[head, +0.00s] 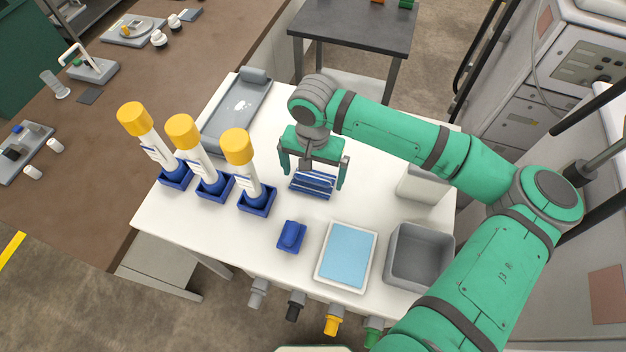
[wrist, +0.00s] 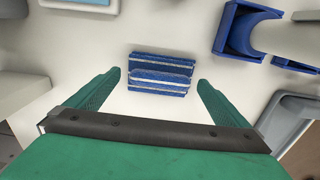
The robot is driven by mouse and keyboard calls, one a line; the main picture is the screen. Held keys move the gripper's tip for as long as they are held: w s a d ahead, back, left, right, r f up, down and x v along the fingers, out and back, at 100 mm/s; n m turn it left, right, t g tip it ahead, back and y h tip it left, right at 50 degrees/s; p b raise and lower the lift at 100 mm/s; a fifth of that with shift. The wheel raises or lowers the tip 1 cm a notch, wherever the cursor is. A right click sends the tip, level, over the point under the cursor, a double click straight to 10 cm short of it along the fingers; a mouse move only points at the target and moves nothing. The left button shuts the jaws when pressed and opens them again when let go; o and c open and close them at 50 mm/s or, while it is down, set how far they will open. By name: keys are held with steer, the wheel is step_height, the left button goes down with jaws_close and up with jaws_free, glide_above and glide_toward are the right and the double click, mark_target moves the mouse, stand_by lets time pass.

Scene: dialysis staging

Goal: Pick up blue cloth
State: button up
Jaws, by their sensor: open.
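The blue cloth (head: 312,186) looks like a folded blue piece with white stripes, lying on the white table under my gripper. In the wrist view the blue cloth (wrist: 160,76) lies ahead, between the lines of the two fingers. My gripper (head: 314,176) is open, with its green fingers spread wider than the cloth, one to each side. In the wrist view both fingers of my gripper (wrist: 159,80) show clear gaps to the cloth, and nothing is held. The palm hides a little of the cloth in the head view.
Several yellow-capped bottles (head: 240,148) stand in blue holders on the left. A grey tray (head: 240,108) lies behind. A small blue block (head: 291,236), a white tray with a light blue sheet (head: 347,255) and a grey bin (head: 420,258) line the front. Bare table surrounds the cloth.

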mark_target(312, 176)
steer(key=shift+f, duration=1)
steer(key=c, duration=0.9)
steer(key=shift+c, duration=0.2)
steer(key=shift+r, duration=0.1)
step_height(312, 176, up, 18)
steer(key=shift+o, duration=0.5)
steer(key=shift+a, duration=0.1)
